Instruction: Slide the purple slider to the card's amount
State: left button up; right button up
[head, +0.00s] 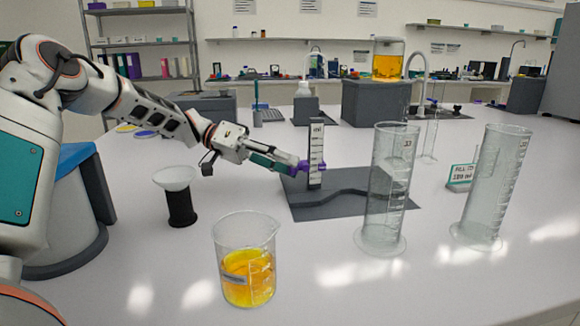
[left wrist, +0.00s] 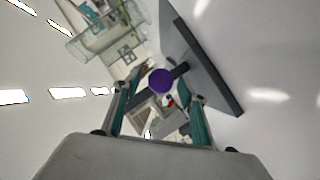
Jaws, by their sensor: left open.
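The purple slider (head: 302,166) sits low to middle on the upright scale (head: 317,140), which is marked "ml". The scale stands on a dark grey base plate (head: 300,200). The card (head: 461,176) stands at the right behind the cylinders; it appears to read "FILL TO" with an amount too small to read surely. My left gripper (head: 290,165) reaches in from the left, with its fingertips at the slider. In the left wrist view the slider's round purple knob (left wrist: 161,80) shows between the two spread fingers, so the gripper is open; contact cannot be told. My right gripper is out of view.
A beaker of orange liquid (head: 248,275) stands in front. Two clear cylinders (head: 386,195) (head: 490,190) stand to the right. A black stand with a white dish (head: 178,195) is below my left arm. An orange tank (head: 387,62) sits on a grey block behind.

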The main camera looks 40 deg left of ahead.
pick_arm(q)
jog(key=v, duration=0.6)
jog(key=shift+s+a, duration=0.1)
jog(key=shift+a, duration=0.15)
